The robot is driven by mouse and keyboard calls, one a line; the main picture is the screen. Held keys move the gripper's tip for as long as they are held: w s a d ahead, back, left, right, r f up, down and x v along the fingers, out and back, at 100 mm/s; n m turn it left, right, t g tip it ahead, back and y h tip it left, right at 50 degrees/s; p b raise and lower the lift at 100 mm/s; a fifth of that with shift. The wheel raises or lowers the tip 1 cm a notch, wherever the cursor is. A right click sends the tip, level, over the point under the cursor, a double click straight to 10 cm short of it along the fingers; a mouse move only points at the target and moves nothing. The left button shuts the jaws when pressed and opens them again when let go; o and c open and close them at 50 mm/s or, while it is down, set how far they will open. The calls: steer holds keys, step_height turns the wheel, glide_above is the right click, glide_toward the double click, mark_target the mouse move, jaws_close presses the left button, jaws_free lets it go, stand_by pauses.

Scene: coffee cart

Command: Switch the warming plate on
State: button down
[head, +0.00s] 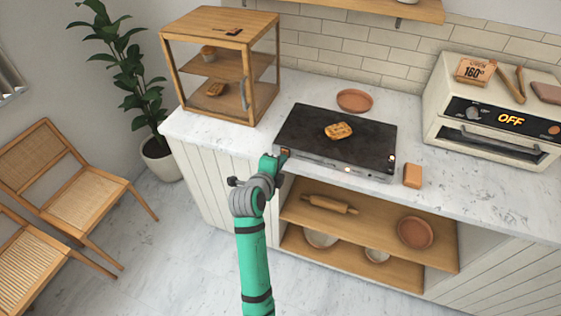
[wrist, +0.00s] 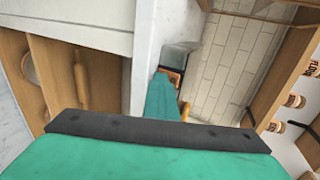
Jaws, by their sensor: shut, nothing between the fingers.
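The warming plate (head: 365,150) is a dark flat slab with a grey front panel, standing at the counter's front edge in the head view. A small browned piece of food (head: 338,131) lies on its top. Small pale spots show on the front panel, at the middle and near the right corner; I cannot tell which is a switch or a lamp. My gripper (head: 283,155) is shut and empty at the panel's left end, and it covers that corner. I cannot tell whether it touches the panel. The wrist view shows the green gripper (wrist: 161,98) beside a small orange-brown patch.
A wooden glass-sided cabinet (head: 185,70) stands left of the plate. A terracotta dish (head: 354,100) is behind it, and an orange block (head: 412,175) is to its right. An oven (head: 440,98) reading OFF stands further right. Open shelves (head: 305,213) are below.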

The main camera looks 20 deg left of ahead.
steer(key=shift+w+r, duration=0.2)
steer(key=shift+r, duration=0.85)
steer(key=f+v, duration=0.1)
steer(key=v, duration=1.2)
steer(key=shift+s+f, duration=0.2)
steer(key=shift+s, duration=0.5)
steer(key=shift+a, duration=0.15)
